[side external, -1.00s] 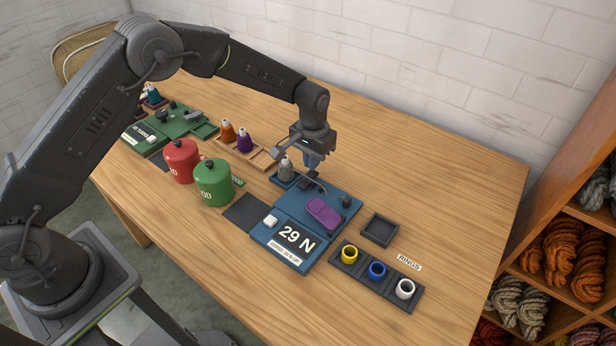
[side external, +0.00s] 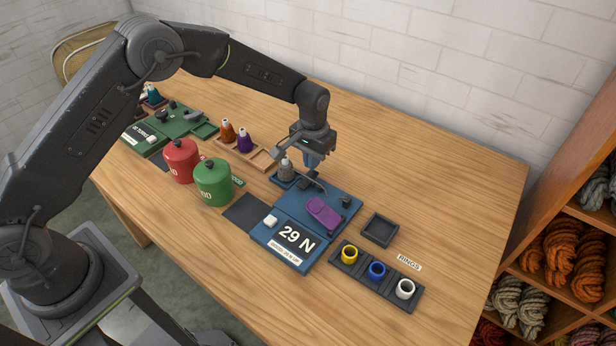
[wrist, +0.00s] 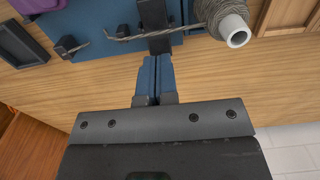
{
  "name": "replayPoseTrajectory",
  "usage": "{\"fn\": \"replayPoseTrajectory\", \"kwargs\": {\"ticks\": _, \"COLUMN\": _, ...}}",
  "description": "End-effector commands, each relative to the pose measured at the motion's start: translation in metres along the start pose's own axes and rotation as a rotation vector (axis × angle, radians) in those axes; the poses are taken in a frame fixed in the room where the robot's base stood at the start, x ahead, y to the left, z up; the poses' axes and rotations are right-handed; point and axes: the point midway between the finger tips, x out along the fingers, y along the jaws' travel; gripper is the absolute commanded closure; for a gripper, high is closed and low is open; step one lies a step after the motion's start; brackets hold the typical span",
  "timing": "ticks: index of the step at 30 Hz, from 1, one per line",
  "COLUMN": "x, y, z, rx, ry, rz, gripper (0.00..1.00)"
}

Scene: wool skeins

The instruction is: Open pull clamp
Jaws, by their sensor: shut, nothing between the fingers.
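The blue test station (side external: 290,222) has a display reading 29 N and a purple part (side external: 323,211) on top. Small dark fittings stand on it; one dark clip (wrist: 68,46) is at the end of the grey yarn, and it shows in the side view as a dark block (side external: 346,201). A larger dark block (wrist: 155,18) stands just beyond my fingertips. I cannot tell for certain which fitting is the pull clamp, or its state. My gripper (wrist: 154,60) points down at the station's back edge, blue fingers together and empty; it also shows in the side view (side external: 312,164).
A grey yarn cone (side external: 286,168) stands at the station's left. Red (side external: 181,161) and green (side external: 213,183) canisters stand further left. Yellow, blue and white rings sit in a dark tray (side external: 391,283) in front. An empty dark tray (side external: 380,230) is at right.

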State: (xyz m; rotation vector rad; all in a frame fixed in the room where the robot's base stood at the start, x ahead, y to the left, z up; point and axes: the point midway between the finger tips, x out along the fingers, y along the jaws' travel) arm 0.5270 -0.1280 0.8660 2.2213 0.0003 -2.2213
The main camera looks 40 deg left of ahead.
Motion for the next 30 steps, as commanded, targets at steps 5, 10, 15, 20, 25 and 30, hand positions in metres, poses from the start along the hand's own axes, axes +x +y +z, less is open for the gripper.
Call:
{"fn": "replayPoseTrajectory", "kwargs": {"ticks": 5, "x": 0.0000, "y": 0.0000, "z": 0.0000, "rx": 0.000, "ry": 0.000, "rz": 0.000, "gripper": 1.00}}
{"fn": "replayPoseTrajectory", "kwargs": {"ticks": 10, "x": 0.0002, "y": 0.0000, "z": 0.0000, "rx": 0.000, "ry": 0.000, "rz": 0.000, "gripper": 1.00}}
{"fn": "replayPoseTrajectory", "kwargs": {"ticks": 15, "x": 0.0022, "y": 0.0000, "z": 0.0000, "rx": 0.000, "ry": 0.000, "rz": 0.000, "gripper": 1.00}}
{"fn": "replayPoseTrajectory", "kwargs": {"ticks": 20, "x": 0.0046, "y": 0.0000, "z": -0.0001, "rx": 0.000, "ry": 0.000, "rz": 0.000, "gripper": 1.00}}
{"fn": "replayPoseTrajectory", "kwargs": {"ticks": 25, "x": 0.0069, "y": 0.0000, "z": -0.0002, "rx": 0.000, "ry": 0.000, "rz": 0.000, "gripper": 1.00}}
{"fn": "replayPoseTrajectory", "kwargs": {"ticks": 30, "x": 0.0092, "y": 0.0000, "z": -0.0002, "rx": 0.000, "ry": 0.000, "rz": 0.000, "gripper": 1.00}}
